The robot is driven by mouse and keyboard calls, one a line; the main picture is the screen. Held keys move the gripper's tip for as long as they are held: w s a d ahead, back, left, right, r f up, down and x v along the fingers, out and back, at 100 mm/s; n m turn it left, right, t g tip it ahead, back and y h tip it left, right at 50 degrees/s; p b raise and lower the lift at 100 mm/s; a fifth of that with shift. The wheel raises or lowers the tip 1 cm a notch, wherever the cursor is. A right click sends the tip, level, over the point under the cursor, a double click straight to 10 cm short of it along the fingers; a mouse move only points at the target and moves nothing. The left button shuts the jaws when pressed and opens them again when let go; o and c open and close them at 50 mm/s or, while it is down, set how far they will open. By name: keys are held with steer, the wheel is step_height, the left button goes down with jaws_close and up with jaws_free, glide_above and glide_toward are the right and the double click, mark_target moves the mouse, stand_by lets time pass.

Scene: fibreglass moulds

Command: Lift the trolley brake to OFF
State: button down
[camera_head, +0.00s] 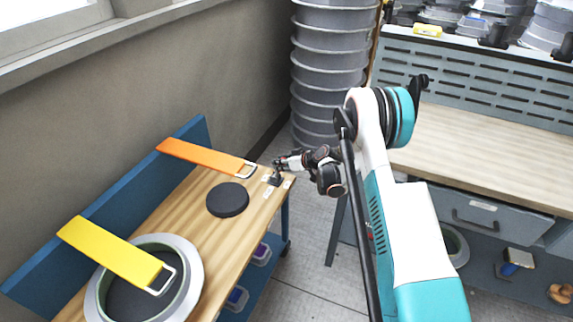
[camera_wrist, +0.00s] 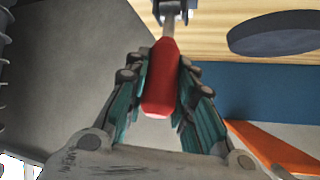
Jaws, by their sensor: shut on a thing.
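The trolley (camera_head: 196,220) has a wooden top and stands along the wall. The brake lever has a red handle (camera_wrist: 161,85) on a metal shank (camera_wrist: 173,20), which joins a bracket at the trolley top. In the head view its dark base (camera_head: 274,180) sits at the top's right end, with small pale labels beside it. My gripper (camera_head: 284,163) is at the lever from the right side. In the wrist view its fingers close on both sides of the red handle. The lettering on the labels is too small to read.
An orange strap (camera_head: 205,157) and a yellow strap (camera_head: 118,254) with buckles cross the trolley's blue back panel. A black disc (camera_head: 228,200) and a round grey mould (camera_head: 191,282) lie on the top. A ribbed grey column stands behind; a workbench (camera_head: 480,140) is at right.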

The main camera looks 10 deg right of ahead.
steer(key=shift+w+a+r+g+h+p, duration=0.15)
steer(key=shift+w+a+g+h+p, duration=0.1)
steer(key=shift+w+a+g+h, duration=0.4)
steer(key=shift+w+a+r+g+h+p, duration=0.1)
steer(key=shift+w+a+g+h+p, duration=0.2)
steer(key=shift+a+g+h, duration=0.4)
steer(key=shift+w+n, duration=0.1)
steer(key=shift+n, duration=0.2)
steer(key=c, duration=1.3)
jaws_free()
steer(key=shift+a, duration=0.1)
steer(key=shift+c, duration=0.2)
steer(key=v, duration=1.2)
steer(key=shift+a, duration=0.15)
